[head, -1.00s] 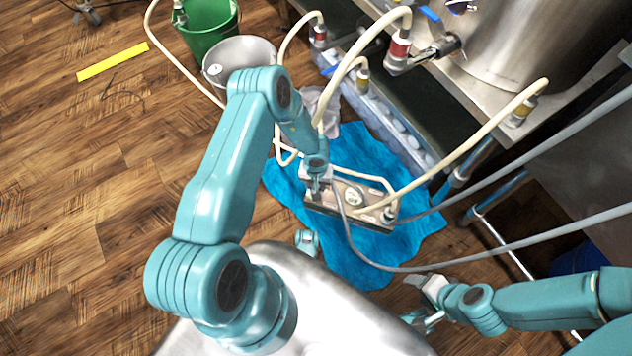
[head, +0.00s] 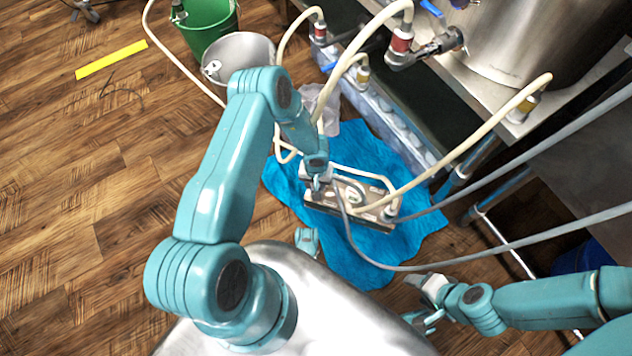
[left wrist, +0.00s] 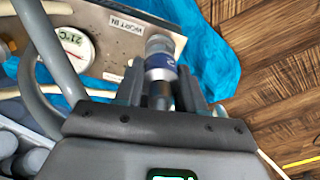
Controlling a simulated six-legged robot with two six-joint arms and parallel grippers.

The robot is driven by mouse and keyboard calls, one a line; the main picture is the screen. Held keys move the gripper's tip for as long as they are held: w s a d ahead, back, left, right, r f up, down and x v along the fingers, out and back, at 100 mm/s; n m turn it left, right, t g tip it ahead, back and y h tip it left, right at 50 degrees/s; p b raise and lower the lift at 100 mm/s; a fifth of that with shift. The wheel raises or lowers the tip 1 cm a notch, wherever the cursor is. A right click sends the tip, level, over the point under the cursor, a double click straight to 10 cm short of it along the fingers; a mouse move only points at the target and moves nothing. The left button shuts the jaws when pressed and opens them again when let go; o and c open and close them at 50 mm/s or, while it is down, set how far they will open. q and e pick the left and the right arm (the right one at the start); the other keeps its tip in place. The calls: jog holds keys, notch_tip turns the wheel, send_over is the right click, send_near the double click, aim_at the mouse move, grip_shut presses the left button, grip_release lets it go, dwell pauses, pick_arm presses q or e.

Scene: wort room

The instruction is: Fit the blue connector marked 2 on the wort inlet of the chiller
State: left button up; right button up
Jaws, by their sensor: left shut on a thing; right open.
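The chiller (head: 345,208) is a flat metal plate unit on a blue cloth. In the left wrist view its top (left wrist: 95,18) carries a "WORT IN" label (left wrist: 128,24) and a round dial gauge (left wrist: 75,42). My left gripper (head: 318,184) is over the chiller's left end. In the left wrist view my left gripper (left wrist: 160,92) is shut on the blue connector (left wrist: 162,64), whose band shows a 2 and whose end is silvery. The connector's end is beside the label; I cannot tell whether it sits on the inlet. My right gripper (head: 418,302) is open and empty, low at right.
The blue cloth (head: 375,155) lies on the wood floor. Pale hoses (head: 455,155) and a grey hose (head: 430,268) cross near the chiller. A steel kettle (head: 520,35) stands on a bench at upper right. A green bucket (head: 212,32) and metal bucket (head: 242,52) stand behind. The left floor is mostly clear.

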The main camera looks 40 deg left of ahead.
pick_arm(q)
jog(key=shift+f+b, duration=0.45)
jog(key=shift+f, duration=0.1)
jog(key=o, duration=1.2)
jog(key=shift+o, duration=0.2)
notch_tip(320, 180, up, 16)
jog(key=p, duration=0.8)
jog(key=shift+r, duration=0.2)
